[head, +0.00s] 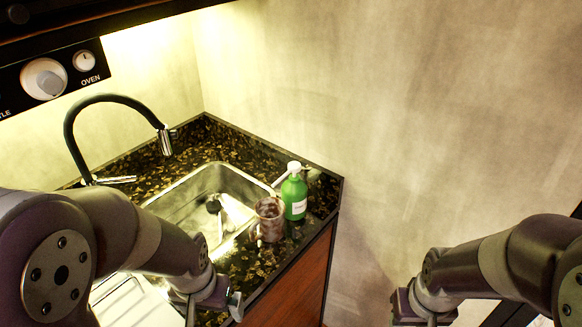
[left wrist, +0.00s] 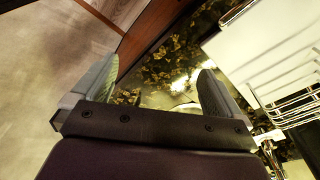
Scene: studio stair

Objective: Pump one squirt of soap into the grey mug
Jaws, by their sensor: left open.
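The green soap bottle (head: 294,197) stands upright on the dark speckled counter, right of the sink, with a white pump head and a white label. Its spout points left, toward the sink and mug side. The mug (head: 268,219), mottled grey-brown, stands just in front and left of the bottle, close to it. My left gripper (head: 222,303) is low over the counter's front edge, nearer than the mug and apart from it. In the left wrist view its jaws (left wrist: 155,92) are apart with nothing between them. My right gripper (head: 408,306) is at lower right, away from the counter; its jaws are unclear.
The steel sink (head: 172,205) lies left of the bottle, with a dark arched faucet (head: 110,100) behind it. A white drainer (head: 135,305) is at the lower left. A wire rack (left wrist: 285,95) shows in the left wrist view. The wall bounds the counter's right side.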

